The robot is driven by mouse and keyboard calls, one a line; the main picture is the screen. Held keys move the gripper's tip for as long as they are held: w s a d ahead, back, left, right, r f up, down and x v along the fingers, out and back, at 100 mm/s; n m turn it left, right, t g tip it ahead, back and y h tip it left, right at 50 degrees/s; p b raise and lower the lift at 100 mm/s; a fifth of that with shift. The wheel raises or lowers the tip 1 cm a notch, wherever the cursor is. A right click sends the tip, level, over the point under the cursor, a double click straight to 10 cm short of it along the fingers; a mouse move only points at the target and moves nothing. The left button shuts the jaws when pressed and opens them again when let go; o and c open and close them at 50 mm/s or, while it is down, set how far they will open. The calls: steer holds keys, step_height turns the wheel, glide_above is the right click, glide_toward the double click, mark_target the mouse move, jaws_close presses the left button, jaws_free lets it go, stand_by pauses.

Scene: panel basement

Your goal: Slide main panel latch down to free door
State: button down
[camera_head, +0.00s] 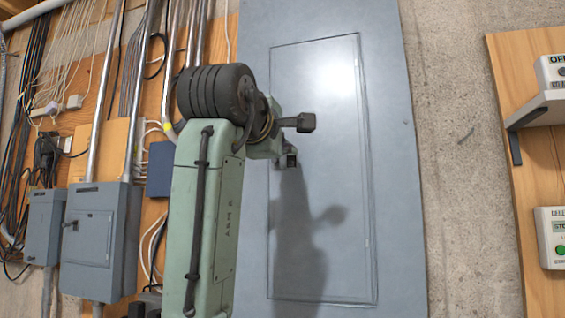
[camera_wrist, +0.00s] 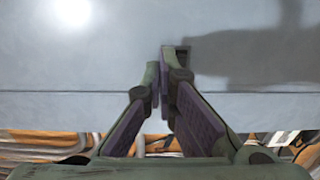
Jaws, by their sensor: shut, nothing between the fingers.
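The main panel (camera_head: 390,190) is a tall grey metal cabinet with an inset door (camera_head: 345,220), which looks closed in its frame. In the wrist view, the grey panel face (camera_wrist: 90,55) fills the upper half. My gripper (camera_wrist: 163,72) is shut and empty, its fingertips close together at the panel face. A small dark square opening or part (camera_wrist: 183,53) sits right beside the fingertips; it may be the latch, but I cannot tell. I cannot tell whether the fingers touch it.
Two smaller grey boxes (camera_head: 100,240) (camera_head: 45,225) with conduits and cables hang on the wooden board at left. A blue box (camera_head: 160,168) sits near the panel. At right, another board (camera_head: 510,100) carries a shelf and white control boxes (camera_head: 552,238).

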steer(key=shift+b+v, duration=0.55)
steer(key=shift+v, duration=1.6)
